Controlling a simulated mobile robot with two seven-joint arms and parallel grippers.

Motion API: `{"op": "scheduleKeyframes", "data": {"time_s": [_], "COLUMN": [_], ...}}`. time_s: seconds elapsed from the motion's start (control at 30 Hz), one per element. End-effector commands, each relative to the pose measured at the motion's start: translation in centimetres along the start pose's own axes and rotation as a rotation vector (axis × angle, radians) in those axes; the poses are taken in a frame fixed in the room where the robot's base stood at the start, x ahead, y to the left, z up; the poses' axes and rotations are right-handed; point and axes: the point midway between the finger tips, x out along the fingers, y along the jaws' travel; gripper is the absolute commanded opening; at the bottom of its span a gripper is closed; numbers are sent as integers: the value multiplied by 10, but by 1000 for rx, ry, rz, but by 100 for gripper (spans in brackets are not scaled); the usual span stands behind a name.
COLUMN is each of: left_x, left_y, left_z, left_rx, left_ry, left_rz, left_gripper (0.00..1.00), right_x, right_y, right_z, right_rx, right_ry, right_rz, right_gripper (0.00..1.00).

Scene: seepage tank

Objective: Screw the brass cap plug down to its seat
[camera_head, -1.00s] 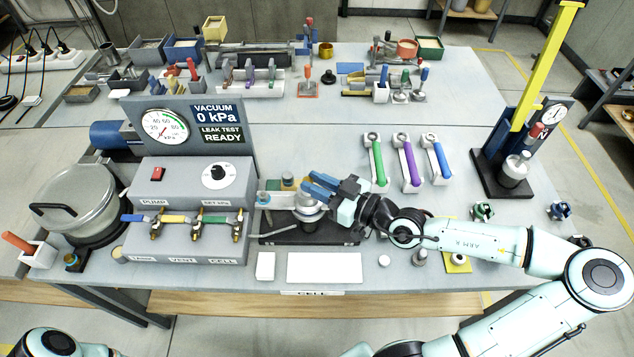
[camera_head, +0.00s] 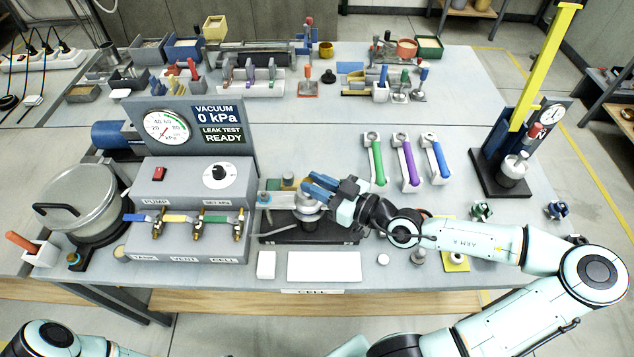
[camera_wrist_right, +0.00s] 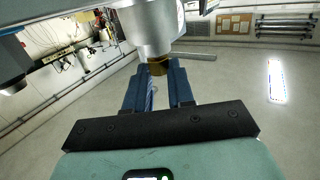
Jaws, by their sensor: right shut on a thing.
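The brass cap plug (camera_wrist_right: 158,68) shows in the right wrist view as a short brass ring at the end of a silver cylinder (camera_wrist_right: 152,25). It lies between the blue fingers of my right gripper (camera_wrist_right: 158,88), which are shut on it. In the head view my right gripper (camera_head: 318,187) reaches in from the right, its blue fingers over the silver cell (camera_head: 308,212) on a black base (camera_head: 345,236). The fingers and hand hide the plug there, and I cannot tell how far it sits from its seat. My left gripper is out of view.
A grey pump console (camera_head: 190,185) with valves stands close to the left of the cell. Green, purple and blue handled tools (camera_head: 408,162) lie behind my right forearm. A white plate (camera_head: 324,266) lies in front.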

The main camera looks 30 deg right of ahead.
Motion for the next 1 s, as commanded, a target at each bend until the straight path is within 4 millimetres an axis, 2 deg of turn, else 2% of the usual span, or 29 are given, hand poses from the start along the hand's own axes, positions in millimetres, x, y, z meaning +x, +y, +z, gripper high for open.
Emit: {"op": "scheduleKeyframes", "data": {"time_s": [0.23,0.27,0.33,0.53,0.57,0.6,0.67,1.0], "left_x": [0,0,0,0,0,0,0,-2], "left_y": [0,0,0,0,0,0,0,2], "left_z": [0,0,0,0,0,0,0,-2], "left_rx": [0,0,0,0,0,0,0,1], "left_ry": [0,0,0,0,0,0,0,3], "left_rz": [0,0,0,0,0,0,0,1], "left_gripper": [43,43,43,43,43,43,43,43], "right_x": [0,0,0,0,0,0,0,0], "right_y": [1,1,0,0,0,0,0,0], "right_z": [1,1,1,1,1,1,1,-3], "right_rx": [1,1,1,1,1,1,1,0], "right_ry": [-1,-2,-2,-1,-1,-1,-1,0], "right_rz": [1,1,1,1,0,0,0,0], "right_gripper": [0,29,52,52,55,68,85,85]}}
